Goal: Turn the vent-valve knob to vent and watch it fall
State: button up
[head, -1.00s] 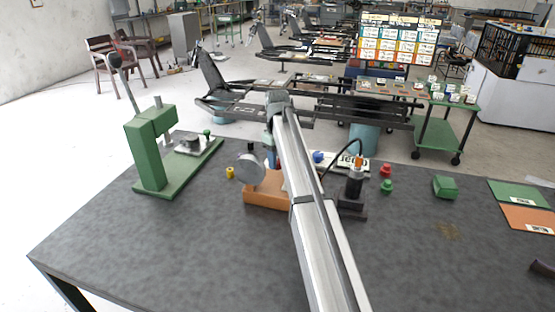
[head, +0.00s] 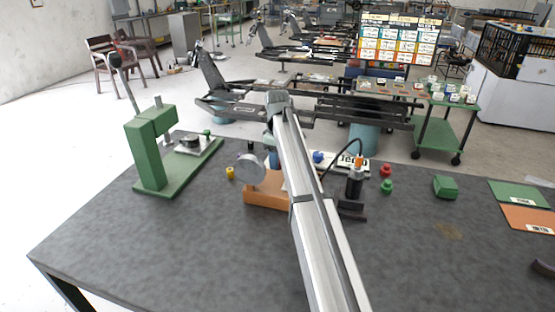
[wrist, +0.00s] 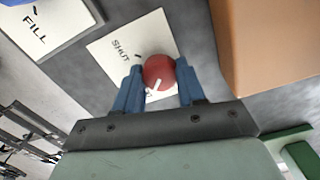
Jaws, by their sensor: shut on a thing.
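The red vent-valve knob (wrist: 160,74), with a white pointer line, shows in the wrist view over a white card (wrist: 118,48) marked SHUT. The pointer slants down toward the lower left, toward lettering partly hidden by the knob and a finger. My gripper (wrist: 160,84) has its blue fingers on both sides of the knob and is shut on it. In the head view my arm hides the knob and most of the gripper. A round grey gauge-like disc (head: 250,168) stands by an orange block (head: 265,193), which is partly behind my arm.
A black cylinder (head: 355,183) with a cable stands right of my arm. A green press (head: 150,150) stands left. The front left of the table (head: 170,250) is clear.

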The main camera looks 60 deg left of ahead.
jog(key=o, duration=1.1)
jog(key=shift+c, duration=0.2)
notch_tip(320, 180, up, 14)
jog(key=shift+w+f, duration=0.1)
